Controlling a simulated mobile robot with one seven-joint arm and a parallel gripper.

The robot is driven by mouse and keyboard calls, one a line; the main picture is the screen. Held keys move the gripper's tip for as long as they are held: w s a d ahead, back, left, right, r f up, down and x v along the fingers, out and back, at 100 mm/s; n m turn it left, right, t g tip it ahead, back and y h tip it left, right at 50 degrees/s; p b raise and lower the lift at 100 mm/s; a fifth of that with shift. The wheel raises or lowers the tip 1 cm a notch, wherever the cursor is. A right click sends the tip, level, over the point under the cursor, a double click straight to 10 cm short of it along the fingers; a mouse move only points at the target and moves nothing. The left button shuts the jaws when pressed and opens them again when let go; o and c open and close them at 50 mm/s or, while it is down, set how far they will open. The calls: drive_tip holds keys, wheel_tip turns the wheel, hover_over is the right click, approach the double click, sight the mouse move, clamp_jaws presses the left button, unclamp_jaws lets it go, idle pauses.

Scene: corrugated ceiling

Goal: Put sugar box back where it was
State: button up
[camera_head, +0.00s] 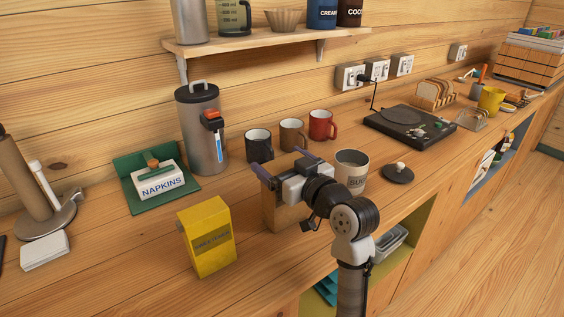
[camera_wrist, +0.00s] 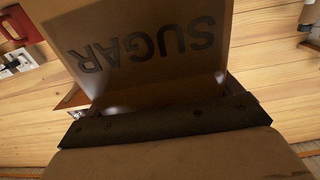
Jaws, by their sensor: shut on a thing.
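The sugar box (camera_head: 275,212) is a plain brown carton, held upright at the front middle of the counter. My gripper (camera_head: 286,166) is shut on its upper part, a finger at each side. I cannot tell whether its base touches the counter. In the wrist view the sugar box (camera_wrist: 140,45) shows dark "SUGAR" lettering upside down, close to my gripper (camera_wrist: 165,120). A grey canister (camera_head: 351,172) with a label starting "SU" stands just right of my gripper, its top open. Its dark lid (camera_head: 397,173) with a pale knob lies beside it.
A yellow box (camera_head: 206,238) stands to the left, with bare counter between. Three mugs (camera_head: 291,135) stand behind. A steel dispenser (camera_head: 202,130) and napkin holder (camera_head: 157,182) are back left. A turntable (camera_head: 409,126) is right. A shelf (camera_head: 265,38) hangs above.

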drive_tip(key=shift+f, duration=0.1)
drive_tip(key=shift+f+b, duration=0.15)
drive_tip(key=shift+b, duration=0.15)
drive_tip(key=o, duration=1.2)
drive_tip(key=shift+r+p, duration=0.4)
drive_tip(key=shift+p, duration=0.05)
drive_tip(key=b+v, duration=0.3)
drive_tip(key=v, duration=0.9)
drive_tip(key=shift+f, duration=0.15)
